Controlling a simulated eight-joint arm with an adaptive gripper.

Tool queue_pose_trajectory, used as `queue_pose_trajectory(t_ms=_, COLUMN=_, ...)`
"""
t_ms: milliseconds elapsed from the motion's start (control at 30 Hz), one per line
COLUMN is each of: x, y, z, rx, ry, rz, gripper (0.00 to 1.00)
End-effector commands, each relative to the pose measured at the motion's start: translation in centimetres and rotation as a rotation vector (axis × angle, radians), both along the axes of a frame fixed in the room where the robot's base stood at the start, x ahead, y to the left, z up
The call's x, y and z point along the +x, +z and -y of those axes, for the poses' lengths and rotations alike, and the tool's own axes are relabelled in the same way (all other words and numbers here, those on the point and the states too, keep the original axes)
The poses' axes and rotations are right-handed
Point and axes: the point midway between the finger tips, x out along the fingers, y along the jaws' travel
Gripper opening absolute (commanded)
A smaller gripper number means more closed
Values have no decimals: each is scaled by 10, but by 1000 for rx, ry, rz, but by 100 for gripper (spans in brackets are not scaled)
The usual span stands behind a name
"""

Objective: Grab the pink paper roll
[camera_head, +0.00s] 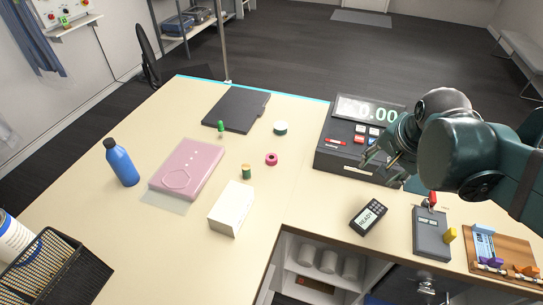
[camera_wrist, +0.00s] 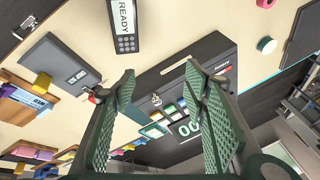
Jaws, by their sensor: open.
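The pink paper roll (camera_head: 271,159) is a small ring-like roll lying on the cream counter, near the middle of the head view. It also shows, partly cut off, at the top edge of the wrist view (camera_wrist: 265,3). My gripper (camera_head: 378,151) hangs over the right part of the cash register, well to the right of the roll. In the wrist view my gripper (camera_wrist: 160,80) has its two green ridged fingers spread wide with nothing between them.
The cash register (camera_head: 338,160) stands between my gripper and the roll. Around the roll are a teal-and-white roll (camera_head: 280,128), a green-and-brown spool (camera_head: 246,171), a white box (camera_head: 231,208) and a pink folded item (camera_head: 187,167). A card reader (camera_head: 368,216) lies nearer the front edge.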

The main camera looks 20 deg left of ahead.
Motion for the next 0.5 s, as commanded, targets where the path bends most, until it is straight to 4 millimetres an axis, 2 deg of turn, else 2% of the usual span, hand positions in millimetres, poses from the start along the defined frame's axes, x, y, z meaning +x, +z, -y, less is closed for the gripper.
queue_pose_trajectory(t_ms=100, x=15, y=7, z=-17, rx=25, ry=-47, rz=-29, gripper=45)
queue_pose_trajectory(t_ms=500, x=57, y=10, z=-76, rx=96, ry=-229, rz=-128, gripper=45)
